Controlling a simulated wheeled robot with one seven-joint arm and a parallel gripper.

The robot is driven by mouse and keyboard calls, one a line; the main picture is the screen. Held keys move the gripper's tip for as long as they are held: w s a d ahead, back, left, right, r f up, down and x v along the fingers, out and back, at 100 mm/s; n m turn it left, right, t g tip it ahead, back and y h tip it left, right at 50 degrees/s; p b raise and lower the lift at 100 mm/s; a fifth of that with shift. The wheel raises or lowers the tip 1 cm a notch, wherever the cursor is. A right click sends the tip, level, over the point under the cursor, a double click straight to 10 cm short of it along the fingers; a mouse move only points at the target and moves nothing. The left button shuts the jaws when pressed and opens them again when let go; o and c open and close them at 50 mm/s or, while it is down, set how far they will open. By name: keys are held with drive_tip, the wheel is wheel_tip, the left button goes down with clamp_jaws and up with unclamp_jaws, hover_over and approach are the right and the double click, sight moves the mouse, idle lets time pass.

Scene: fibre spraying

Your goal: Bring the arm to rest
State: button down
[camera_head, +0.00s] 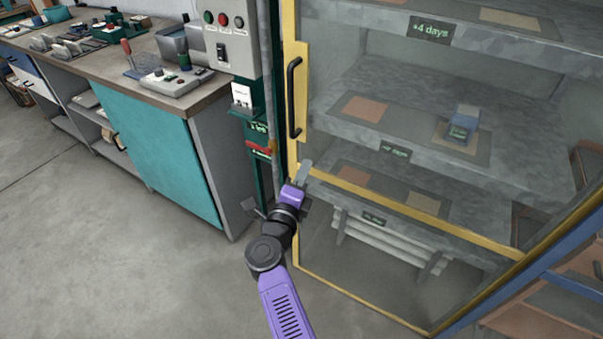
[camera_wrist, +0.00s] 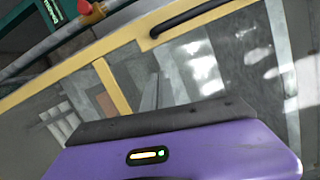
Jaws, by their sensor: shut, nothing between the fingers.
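My gripper (camera_head: 303,174) is at the end of my purple and black arm, in front of the left edge of a glass-fronted cabinet with a yellow frame (camera_head: 289,100). Its fingers are shut with nothing seen between them. I cannot tell whether it touches the frame. In the wrist view the purple gripper body (camera_wrist: 190,155) and a dark edge fill the bottom. The yellow frame (camera_wrist: 110,86) and the dark door handle (camera_wrist: 190,15) show beyond it, tilted.
The cabinet door looks shut, with a black handle (camera_head: 294,98). Shelves inside hold coloured panels and a small blue-topped block (camera_head: 463,124). A workbench with a teal door (camera_head: 160,150) and a grey control box (camera_head: 226,38) stand at left. The floor (camera_head: 130,270) at lower left is clear.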

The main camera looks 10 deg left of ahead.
drive_tip(key=shift+s, duration=1.25)
drive_tip(key=s+d+r+n+t+y, duration=0.1)
drive_tip(key=s+r+n+t+y, duration=0.25)
drive_tip(key=r+n, duration=0.4)
drive_tip(key=s+d+f+n+g+y, duration=0.1)
drive_tip(key=s+d+f+n+y, duration=0.1)
drive_tip(key=s+d+n, duration=0.6)
drive_tip(key=s+d+f+n+g+y, duration=0.1)
drive_tip(key=s+d+f+n+y, duration=0.3)
drive_tip(key=s+d, duration=0.75)
drive_tip(key=s+d+n+g+h, duration=0.1)
drive_tip(key=s+d+h, duration=0.3)
drive_tip(key=s, duration=0.8)
drive_tip(key=s+d+g+h, duration=0.4)
drive_tip(key=s+d, duration=0.3)
drive_tip(key=s, duration=0.6)
drive_tip(key=shift+s+r+n, duration=0.15)
drive_tip(key=shift+n, duration=0.2)
